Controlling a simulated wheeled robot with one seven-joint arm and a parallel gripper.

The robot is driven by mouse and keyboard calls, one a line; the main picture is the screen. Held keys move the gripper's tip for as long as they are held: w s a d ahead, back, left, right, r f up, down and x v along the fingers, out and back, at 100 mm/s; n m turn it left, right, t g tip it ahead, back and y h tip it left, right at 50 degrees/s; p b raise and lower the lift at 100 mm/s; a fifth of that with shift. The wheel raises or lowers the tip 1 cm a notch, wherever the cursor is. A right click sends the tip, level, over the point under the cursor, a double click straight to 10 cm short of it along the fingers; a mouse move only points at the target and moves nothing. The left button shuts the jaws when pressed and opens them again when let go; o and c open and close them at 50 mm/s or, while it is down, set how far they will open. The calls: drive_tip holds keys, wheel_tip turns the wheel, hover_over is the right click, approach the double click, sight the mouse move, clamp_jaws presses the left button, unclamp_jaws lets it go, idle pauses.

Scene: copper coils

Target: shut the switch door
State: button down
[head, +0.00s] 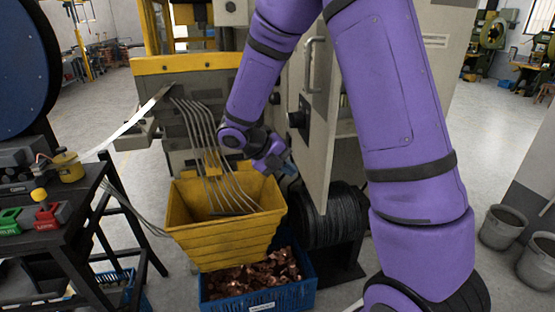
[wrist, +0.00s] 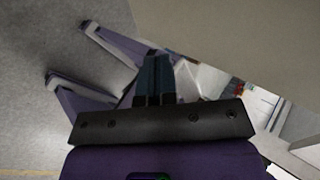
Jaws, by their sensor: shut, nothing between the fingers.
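The switch door (head: 316,160) is a tall beige-grey panel with a bar handle (head: 312,65) and a black switch knob (head: 299,118). It stands open, its edge toward me and apart from the grey cabinet (head: 343,150) behind. My gripper (head: 288,168) is at the left of the door, beside its outer face and below the knob. Its fingers (wrist: 156,80) are shut and empty in the wrist view, where a broad beige surface, likely the door (wrist: 245,35), fills the upper right. I cannot tell whether the fingers touch it. My purple arm hides part of the cabinet.
A yellow hopper (head: 225,240) stands below my gripper, with grey strands above it. A blue crate (head: 305,285) of copper scrap and a black wire coil (head: 345,225) sit low. A black bench (head: 70,200) is left; grey buckets (head: 503,228) are right.

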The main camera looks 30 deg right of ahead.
sight(317, 177)
drive_tip(key=d, duration=0.1)
drive_tip(key=s+d+f, duration=0.1)
drive_tip(key=d, duration=0.2)
drive_tip(key=shift+s+d+f, duration=0.2)
drive_tip(key=shift+s+f, duration=0.1)
drive_tip(key=shift+s+d, duration=0.2)
drive_tip(key=shift+d, duration=0.3)
